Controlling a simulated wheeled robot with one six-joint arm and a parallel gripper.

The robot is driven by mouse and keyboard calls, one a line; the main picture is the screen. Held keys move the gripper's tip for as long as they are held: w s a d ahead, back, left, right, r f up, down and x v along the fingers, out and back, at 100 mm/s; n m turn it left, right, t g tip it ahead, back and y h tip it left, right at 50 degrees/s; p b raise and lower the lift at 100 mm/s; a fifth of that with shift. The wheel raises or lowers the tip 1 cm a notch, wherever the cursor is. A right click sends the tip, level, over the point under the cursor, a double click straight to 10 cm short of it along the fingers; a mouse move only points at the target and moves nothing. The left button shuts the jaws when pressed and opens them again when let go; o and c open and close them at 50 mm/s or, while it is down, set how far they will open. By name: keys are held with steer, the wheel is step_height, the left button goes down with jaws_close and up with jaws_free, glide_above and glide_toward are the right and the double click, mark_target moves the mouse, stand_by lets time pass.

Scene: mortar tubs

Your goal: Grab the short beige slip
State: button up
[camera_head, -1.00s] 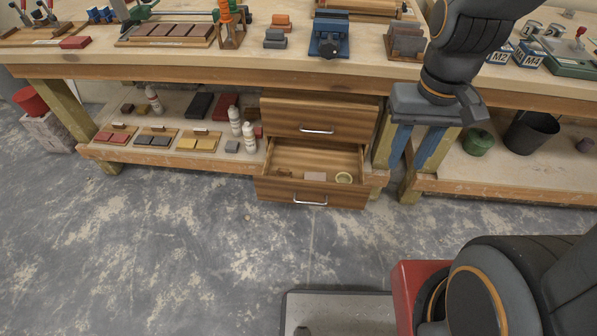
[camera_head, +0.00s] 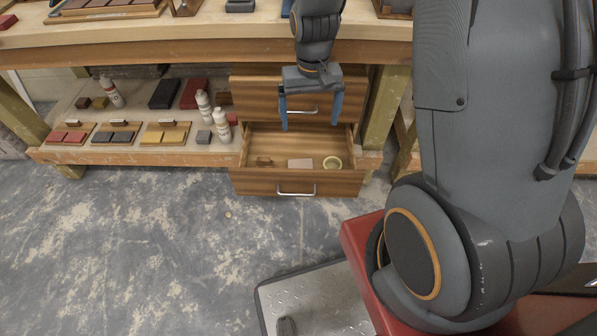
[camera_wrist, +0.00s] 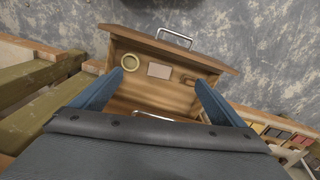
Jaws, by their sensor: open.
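A small flat pinkish-beige slip (camera_head: 300,163) lies on the floor of the open lower drawer (camera_head: 262,183), near its middle. It also shows in the wrist view (camera_wrist: 159,71), between and beyond my fingertips. My gripper (camera_head: 309,124) hangs fingers down in front of the upper drawer, above the open one. In the wrist view my gripper (camera_wrist: 158,79) has its two blue fingers spread wide with nothing between them. It is apart from the slip.
In the same drawer, a pale round ring (camera_head: 332,163) lies right of the slip and a small brown piece (camera_head: 263,161) left of it. The closed upper drawer (camera_head: 262,97) is just behind my gripper. White bottles (camera_head: 221,125) stand on the shelf to the left.

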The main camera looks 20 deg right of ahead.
steer(key=m+b, duration=0.1)
steer(key=b, duration=0.6)
glide_toward(300, 164)
steer(key=shift+s+d, duration=0.2)
steer(key=shift+s, duration=0.05)
steer(key=f, duration=0.4)
steer(key=f+b, duration=0.1)
steer(key=f, duration=0.3)
steer(key=shift+w+a+f, duration=0.1)
steer(key=shift+a, duration=0.1)
steer(key=c, duration=1.2)
steer(key=shift+c, duration=0.4)
